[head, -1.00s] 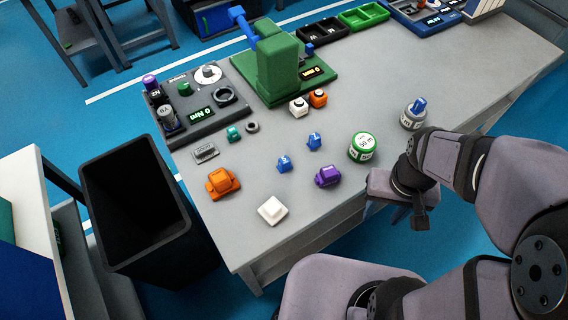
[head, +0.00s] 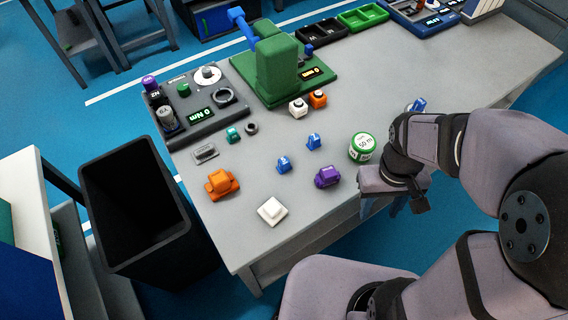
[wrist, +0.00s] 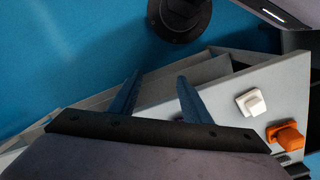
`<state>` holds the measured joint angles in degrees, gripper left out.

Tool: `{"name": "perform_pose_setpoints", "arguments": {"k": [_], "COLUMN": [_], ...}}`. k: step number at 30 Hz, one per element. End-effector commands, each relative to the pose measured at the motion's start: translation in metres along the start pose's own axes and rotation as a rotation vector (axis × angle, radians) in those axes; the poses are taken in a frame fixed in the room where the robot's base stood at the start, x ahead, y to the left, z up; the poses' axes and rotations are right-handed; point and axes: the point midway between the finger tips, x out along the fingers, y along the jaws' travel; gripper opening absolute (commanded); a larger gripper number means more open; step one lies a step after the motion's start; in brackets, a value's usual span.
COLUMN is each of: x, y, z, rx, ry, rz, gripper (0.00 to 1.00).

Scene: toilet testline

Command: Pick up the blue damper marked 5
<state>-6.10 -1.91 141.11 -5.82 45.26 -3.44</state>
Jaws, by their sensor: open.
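Two small blue dampers stand on the grey table in the head view, a nearer one (head: 284,165) and a farther one (head: 313,142). Their white marks are too small to read surely, so I cannot tell which is the 5. Neither shows in the wrist view. My gripper (wrist: 159,78) is open and empty, its two dark blue fingers apart in the wrist view. In the head view my wrist is right of the dampers, past the green-and-white round part, by the table's front edge. The fingers are mostly hidden there.
Near the dampers are a purple part (head: 327,176), a white block (head: 271,210), an orange part (head: 222,184) and a green-and-white round part (head: 362,147). A green press (head: 277,70) stands behind. A black bin (head: 135,205) is left of the table (head: 320,215).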

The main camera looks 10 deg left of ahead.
Motion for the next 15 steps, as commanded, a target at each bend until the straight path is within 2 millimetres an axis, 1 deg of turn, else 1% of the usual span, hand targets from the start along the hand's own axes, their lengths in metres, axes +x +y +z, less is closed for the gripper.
{"name": "perform_pose_setpoints", "arguments": {"k": [1, 5, 6, 8, 9, 11, 12, 14, 15], "x": [0.003, 0.005, 0.006, 0.007, 0.007, 0.007, 0.007, 0.007, 0.007], "y": [-0.004, -0.012, -0.016, -0.022, -0.029, -0.039, -0.049, -0.065, -0.077], "z": [-0.008, -0.033, -0.043, -0.059, -0.071, -0.089, -0.101, -0.120, -0.131], "rx": [-0.107, -0.426, -0.534, -0.694, -0.797, -0.947, -1.043, -1.180, -1.264], "ry": [-0.035, -0.138, -0.172, -0.226, -0.259, -0.311, -0.344, -0.391, -0.422], "rz": [0.032, 0.152, 0.199, 0.276, 0.330, 0.418, 0.479, 0.578, 0.644], "gripper": [0.44, 0.44, 0.44, 0.44, 0.44, 0.44, 0.44, 0.44, 0.44]}}
